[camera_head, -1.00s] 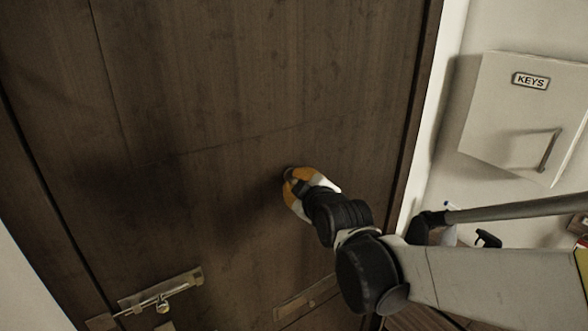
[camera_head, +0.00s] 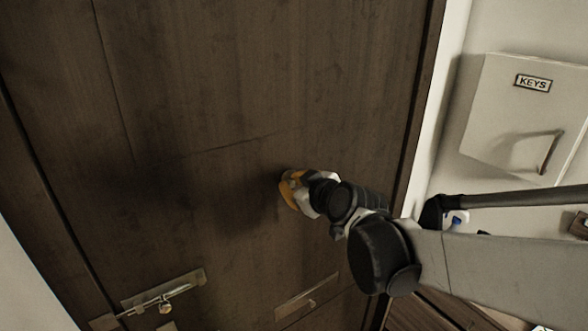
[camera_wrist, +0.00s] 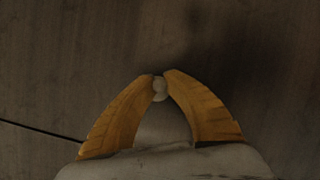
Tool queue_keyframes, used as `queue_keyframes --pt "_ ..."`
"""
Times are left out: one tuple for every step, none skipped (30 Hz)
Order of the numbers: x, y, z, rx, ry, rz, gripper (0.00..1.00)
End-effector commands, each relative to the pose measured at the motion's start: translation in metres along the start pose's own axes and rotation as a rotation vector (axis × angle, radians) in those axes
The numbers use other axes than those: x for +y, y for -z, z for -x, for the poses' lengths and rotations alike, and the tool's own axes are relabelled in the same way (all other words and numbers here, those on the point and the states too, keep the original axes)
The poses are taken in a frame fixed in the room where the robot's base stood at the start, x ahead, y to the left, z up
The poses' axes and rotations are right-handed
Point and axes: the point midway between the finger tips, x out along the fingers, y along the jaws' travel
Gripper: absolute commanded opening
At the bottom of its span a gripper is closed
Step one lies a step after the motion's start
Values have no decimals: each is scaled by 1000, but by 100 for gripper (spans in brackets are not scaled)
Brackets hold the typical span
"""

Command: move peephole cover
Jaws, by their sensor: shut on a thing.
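My gripper (camera_head: 285,185) is up against the dark wooden door (camera_head: 180,90), a little right of its middle in the head view. In the wrist view, the two orange-brown fingers of my gripper (camera_wrist: 160,82) close at their tips on a small, round, pale peephole cover (camera_wrist: 160,92). The cover sits between the fingertips against the dark wood. In the head view the cover is hidden by the gripper. I cannot tell whether the peephole behind it is covered.
A latch (camera_head: 160,297) sits on the door at the lower left, and a pale plate (camera_head: 306,300) at the lower middle. A white key box (camera_head: 525,115) with a handle hangs on the wall at the right. The upper door is clear.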

Motion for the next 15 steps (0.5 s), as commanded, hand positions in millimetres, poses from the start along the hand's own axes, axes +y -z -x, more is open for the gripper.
queue_keyframes --pt "-1 0 1 -3 19 -41 0" --pt "-2 0 1 -3 30 -67 0" --pt "-3 1 2 -3 44 -103 0" --pt "-3 1 2 -3 55 -130 0" --pt "-4 2 2 -3 66 -156 0" --pt "-5 3 3 -3 80 -190 0" --pt "-6 4 3 -3 92 -217 0" --pt "-6 5 3 -3 103 -243 0" --pt "-6 5 4 -3 117 -279 0" --pt "-7 6 4 -3 128 -305 0" --pt "-7 7 4 -3 139 -331 0" --pt "-8 8 5 -3 154 -366 0" --pt "-8 9 5 -3 164 -392 0" --pt "-9 10 5 -3 175 -417 0" --pt "-9 10 6 -3 189 -451 0"
